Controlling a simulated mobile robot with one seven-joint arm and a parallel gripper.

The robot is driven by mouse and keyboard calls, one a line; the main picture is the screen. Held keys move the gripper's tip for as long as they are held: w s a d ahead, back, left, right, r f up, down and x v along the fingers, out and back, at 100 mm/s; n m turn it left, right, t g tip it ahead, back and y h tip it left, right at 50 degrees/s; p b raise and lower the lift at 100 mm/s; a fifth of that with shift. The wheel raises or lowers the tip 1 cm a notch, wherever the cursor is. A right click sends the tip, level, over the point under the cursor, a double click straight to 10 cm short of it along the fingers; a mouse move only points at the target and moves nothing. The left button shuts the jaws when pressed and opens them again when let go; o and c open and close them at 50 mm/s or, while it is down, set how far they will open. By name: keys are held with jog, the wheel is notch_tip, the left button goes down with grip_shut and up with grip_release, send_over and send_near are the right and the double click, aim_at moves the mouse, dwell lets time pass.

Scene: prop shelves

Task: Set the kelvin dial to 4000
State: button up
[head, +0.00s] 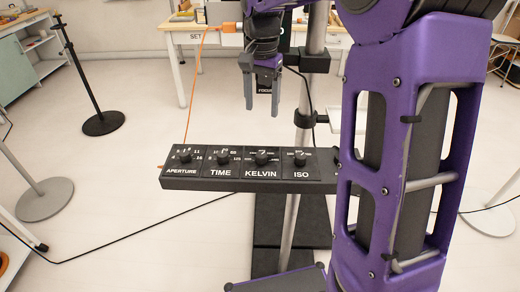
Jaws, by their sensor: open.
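The kelvin dial (262,157) is a small black knob above the white word KELVIN, third from the left on a dark panel (222,185). Its scale numbers and pointer are too small to read surely. The aperture dial (185,157) and time dial (222,157) are to its left, and the ISO dial (300,158) is to its right. My gripper (261,106) points down above the panel, over the kelvin dial's column in the picture. Its two fingers are apart with nothing between them, clear of the knobs.
A metal pole (303,130) with black clamps stands behind the panel. A black stand (88,80) is at the left, and a grey round base (45,199) is nearer. Cables run across the pale floor. A wooden table (190,40) stands at the back.

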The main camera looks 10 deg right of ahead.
aim_at(261, 155)
notch_tip(261, 155, down, 16)
jog(key=b, duration=0.2)
jog(key=shift+b, duration=0.35)
grip_shut()
